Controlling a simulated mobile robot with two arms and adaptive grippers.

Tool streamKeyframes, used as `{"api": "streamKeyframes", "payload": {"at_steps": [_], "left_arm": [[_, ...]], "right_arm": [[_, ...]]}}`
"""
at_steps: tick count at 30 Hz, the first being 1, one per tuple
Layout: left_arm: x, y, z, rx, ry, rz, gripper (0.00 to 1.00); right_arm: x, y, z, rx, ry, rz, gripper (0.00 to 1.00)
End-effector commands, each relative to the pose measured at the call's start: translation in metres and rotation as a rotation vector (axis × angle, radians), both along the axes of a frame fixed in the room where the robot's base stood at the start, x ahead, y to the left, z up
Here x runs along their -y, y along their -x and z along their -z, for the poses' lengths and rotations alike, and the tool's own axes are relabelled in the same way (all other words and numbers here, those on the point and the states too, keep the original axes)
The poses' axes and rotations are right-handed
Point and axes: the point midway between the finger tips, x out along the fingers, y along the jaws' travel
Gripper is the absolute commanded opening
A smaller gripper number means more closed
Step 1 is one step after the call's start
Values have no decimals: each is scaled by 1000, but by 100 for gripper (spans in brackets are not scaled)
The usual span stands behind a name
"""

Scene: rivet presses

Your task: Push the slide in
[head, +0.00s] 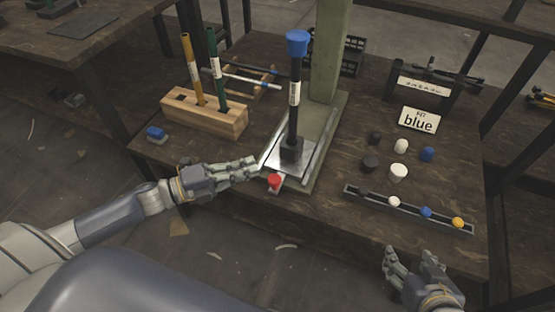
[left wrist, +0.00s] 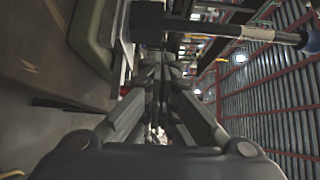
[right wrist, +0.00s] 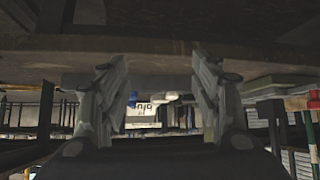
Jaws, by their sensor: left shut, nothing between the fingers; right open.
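The slide is a shiny metal plate (head: 278,157) at the foot of the press, with a red knob (head: 274,182) at its front end, by the table's front edge. A black ram (head: 294,115) with a blue cap (head: 298,43) stands upright over a dark block on the plate. My left gripper (head: 258,168) is shut and empty, its fingertips at the plate's left edge, close to the red knob; I cannot tell if they touch. It also shows shut in the left wrist view (left wrist: 160,62). My right gripper (head: 410,258) is open and empty, in front of the table's right part.
A wooden block (head: 205,115) with yellow and green handled tools stands left, a blue-topped item (head: 155,134) before it. Right are a "blue" card (head: 418,121), several loose caps, and a dark rail (head: 365,197) holding several caps. A green post (head: 330,50) rises behind.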

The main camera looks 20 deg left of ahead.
Motion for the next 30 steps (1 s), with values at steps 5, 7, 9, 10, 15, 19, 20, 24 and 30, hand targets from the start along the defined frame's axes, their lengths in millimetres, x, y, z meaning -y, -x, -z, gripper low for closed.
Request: {"api": "streamKeyframes", "payload": {"at_steps": [5,7,9,10,15,19,20,24,30], "left_arm": [[22,-21,0,5,1,1,0],[29,-28,0,3,2,0,0],[37,-35,0,2,2,0,0],[39,-37,0,3,2,-1,0],[51,-48,1,1,1,-1,0],[55,-52,1,-1,0,-1,0],[56,-52,1,-2,1,-1,0],[57,-53,1,-3,0,-2,0],[57,-53,1,-2,1,-2,0]], "right_arm": [[-8,-22,-17,132,-30,-10,58],[-11,-28,-24,175,-40,-13,58],[-14,-34,-31,216,-50,-15,58],[-15,-36,-33,232,-53,-16,58],[-18,-44,-45,296,-68,-21,58],[-20,-47,-50,320,-74,-23,58],[-20,-47,-50,322,-74,-23,58],[-20,-47,-51,327,-75,-23,58],[-20,-47,-51,326,-75,-23,58]]}}
